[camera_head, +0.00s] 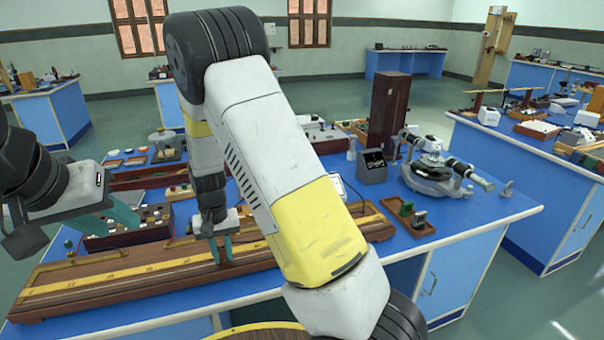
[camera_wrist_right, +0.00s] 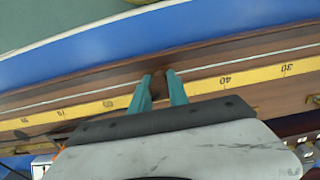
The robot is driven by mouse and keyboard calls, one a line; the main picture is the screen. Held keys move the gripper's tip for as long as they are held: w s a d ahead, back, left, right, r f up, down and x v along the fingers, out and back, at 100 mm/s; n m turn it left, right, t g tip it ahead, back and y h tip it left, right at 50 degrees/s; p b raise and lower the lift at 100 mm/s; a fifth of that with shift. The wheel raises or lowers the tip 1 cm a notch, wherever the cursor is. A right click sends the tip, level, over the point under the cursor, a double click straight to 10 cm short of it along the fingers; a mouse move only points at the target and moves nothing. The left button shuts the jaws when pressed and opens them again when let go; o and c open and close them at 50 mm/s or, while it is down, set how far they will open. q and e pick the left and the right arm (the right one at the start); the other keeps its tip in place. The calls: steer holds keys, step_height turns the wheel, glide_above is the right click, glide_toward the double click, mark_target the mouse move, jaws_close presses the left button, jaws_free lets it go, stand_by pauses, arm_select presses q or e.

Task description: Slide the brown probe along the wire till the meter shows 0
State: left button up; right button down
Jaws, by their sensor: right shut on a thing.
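A long wooden board (camera_head: 60,304) with a yellow scale (camera_head: 95,284) lies along the bench's front. In the right wrist view, a thin pale wire (camera_wrist_right: 235,62) runs alongside the scale (camera_wrist_right: 260,76). The brown probe (camera_wrist_right: 160,84) sits between the fingertips of my right gripper (camera_wrist_right: 161,82), at the wire between the 40 and 50 marks. My right gripper also shows in the head view (camera_head: 221,258), pointing down at the board, shut on the probe, which is hardly visible there. My left gripper (camera_head: 124,228) is open and empty above the board's left part. I cannot make out a meter reading.
A small black box (camera_head: 372,166) and a metal optical instrument (camera_head: 436,168) stand on the bench's right. A wooden tray (camera_head: 409,219) with small parts lies nearer. A dark box with terminals (camera_head: 130,228) stands behind the board. My right arm hides the middle of the bench.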

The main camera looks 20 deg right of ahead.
steer(key=shift+s+f, duration=0.15)
steer(key=shift+s, duration=0.05)
steer(key=c, duration=1.2)
jaws_free()
steer(key=shift+w, duration=0.15)
steer(key=shift+r, duration=0.3)
step_height(320, 180, up, 8)
steer(key=shift+f, duration=0.15)
steer(key=s+d+r+t, duration=0.2)
steer(key=s+d+r, duration=0.2)
steer(key=s+r, duration=0.2)
steer(key=s+d+r+t+y, duration=0.1)
steer(key=s+d+r+t, duration=0.1)
steer(key=s+d+r, duration=0.3)
steer(key=s+d+r+t+y, duration=0.1)
steer(key=s+d+r+t, duration=0.1)
steer(key=s+d+r, duration=0.3)
steer(key=shift+s+d+r+n, duration=0.1)
steer(key=shift+s+r, duration=0.5)
steer(key=shift+r, duration=0.35)
steer(key=shift+s+r+n, duration=0.1)
steer(key=shift+s+r, duration=0.5)
steer(key=shift+r, duration=0.3)
steer(key=shift+s+d+r+n, duration=0.1)
steer(key=shift+s+r, duration=0.5)
steer(key=shift+r, duration=0.35)
